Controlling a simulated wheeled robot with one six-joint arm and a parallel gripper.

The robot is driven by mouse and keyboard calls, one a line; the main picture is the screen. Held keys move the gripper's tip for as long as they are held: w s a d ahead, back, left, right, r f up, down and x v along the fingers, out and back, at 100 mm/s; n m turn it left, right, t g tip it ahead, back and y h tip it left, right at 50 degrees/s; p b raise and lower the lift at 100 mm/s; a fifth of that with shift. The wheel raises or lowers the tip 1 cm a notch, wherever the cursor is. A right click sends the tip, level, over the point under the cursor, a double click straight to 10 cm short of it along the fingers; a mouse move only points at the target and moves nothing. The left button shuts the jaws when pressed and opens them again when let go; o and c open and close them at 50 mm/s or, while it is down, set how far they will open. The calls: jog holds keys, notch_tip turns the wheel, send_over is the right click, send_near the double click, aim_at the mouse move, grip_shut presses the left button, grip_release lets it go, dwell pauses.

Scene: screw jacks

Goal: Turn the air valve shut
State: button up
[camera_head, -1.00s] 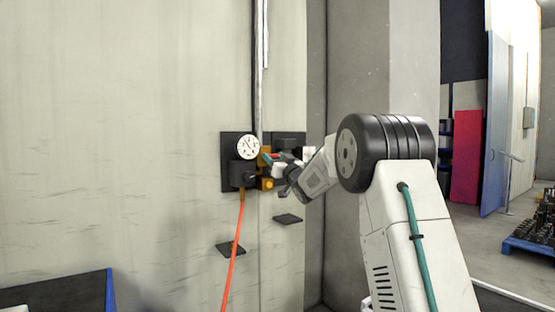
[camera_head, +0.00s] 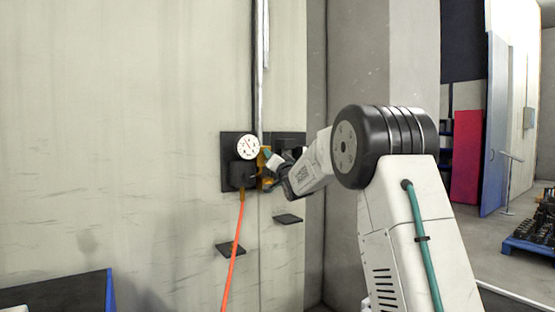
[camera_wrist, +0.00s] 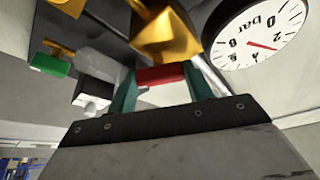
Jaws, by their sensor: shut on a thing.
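The air valve has a red handle (camera_wrist: 160,76) on a brass body (camera_wrist: 166,38) in the wrist view. My gripper (camera_wrist: 160,88) has its two teal fingers shut on the red handle, one on each side. In the head view my gripper (camera_head: 270,158) reaches the brass fittings (camera_head: 265,168) on the wall panel from the right, and it hides the handle. A round pressure gauge (camera_head: 247,147) sits just left of the valve. It also shows in the wrist view (camera_wrist: 255,32), with a red needle; the exact reading is unclear.
A green-handled brass fitting (camera_wrist: 50,62) is left of my fingers in the wrist view. An orange hose (camera_head: 234,240) hangs below the panel. Two small dark shelves (camera_head: 230,250) stick out lower on the wall. A wall corner stands close right of the panel.

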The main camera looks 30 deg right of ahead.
jog(key=m+g+h, duration=0.1)
jog(key=m, duration=0.3)
jog(key=m+g, duration=0.2)
jog(key=m, duration=0.3)
jog(key=m+g+h, duration=0.1)
jog(key=m, duration=0.3)
jog(key=shift+a+m+g+h, duration=0.1)
jog(key=shift+m+g+h, duration=0.2)
jog(key=o, duration=1)
jog(key=shift+r, duration=0.15)
jog(key=v, duration=0.7)
jog(key=shift+s+a, duration=0.15)
jog(key=shift+s, duration=0.25)
